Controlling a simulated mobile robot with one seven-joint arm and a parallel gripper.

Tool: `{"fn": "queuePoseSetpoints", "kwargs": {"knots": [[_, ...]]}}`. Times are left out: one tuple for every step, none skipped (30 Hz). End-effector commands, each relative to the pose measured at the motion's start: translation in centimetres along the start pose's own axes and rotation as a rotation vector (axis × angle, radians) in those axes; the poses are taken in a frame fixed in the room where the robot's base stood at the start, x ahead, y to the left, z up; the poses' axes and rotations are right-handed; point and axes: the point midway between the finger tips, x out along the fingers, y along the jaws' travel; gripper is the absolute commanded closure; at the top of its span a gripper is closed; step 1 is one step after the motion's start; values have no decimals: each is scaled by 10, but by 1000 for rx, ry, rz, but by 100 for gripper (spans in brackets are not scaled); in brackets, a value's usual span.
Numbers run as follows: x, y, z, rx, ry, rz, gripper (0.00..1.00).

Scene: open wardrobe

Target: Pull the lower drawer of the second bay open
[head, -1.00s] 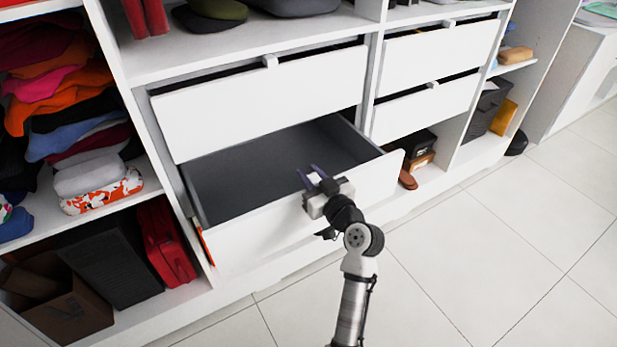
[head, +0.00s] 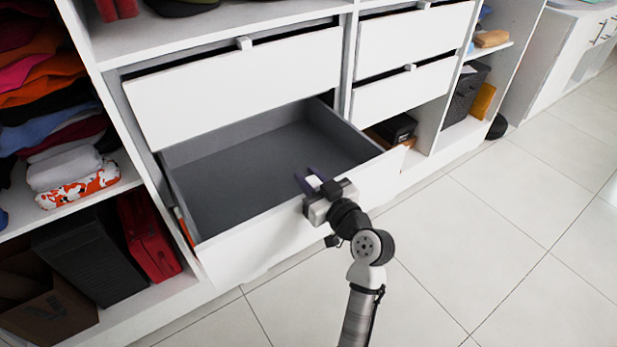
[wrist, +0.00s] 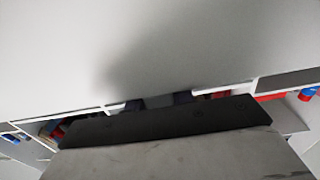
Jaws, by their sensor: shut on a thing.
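The lower drawer (head: 290,236) of the second bay stands well open in the head view, with a white front and an empty grey inside. My gripper (head: 313,182) is at the top edge of its front, right of the middle, shut on the drawer's handle or upper edge. The gripper's body hides the exact grip. In the wrist view a pale surface fills the upper part and the dark gripper body (wrist: 165,125) fills the bottom. The upper drawer (head: 240,85) above it has a white front with a small light handle (head: 244,43) on top.
Shelves of folded clothes (head: 60,130), a red case (head: 150,235) and a cardboard box (head: 50,310) are at the left. Two more drawers (head: 405,90) are right of the bay, above a compartment with a dark box (head: 395,128). The tiled floor (head: 480,240) in front is clear.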

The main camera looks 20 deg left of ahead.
Motion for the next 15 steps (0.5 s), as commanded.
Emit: {"fn": "queuePoseSetpoints", "kwargs": {"knots": [[0, 0, 0, 0, 1, 1, 100], [0, 0, 0, 0, 1, 1, 100], [0, 0, 0, 0, 1, 1, 72], [0, 0, 0, 0, 1, 1, 69], [0, 0, 0, 0, 1, 1, 65], [0, 0, 0, 0, 1, 1, 59], [0, 0, 0, 0, 1, 1, 55], [0, 0, 0, 0, 1, 1, 55], [0, 0, 0, 0, 1, 1, 55], [0, 0, 0, 0, 1, 1, 55], [0, 0, 0, 0, 1, 0, 55], [0, 0, 0, 0, 1, 0, 55], [0, 0, 0, 0, 1, 0, 55], [0, 0, 0, 0, 0, 0, 55], [0, 0, 0, 0, 0, 0, 55]]}}
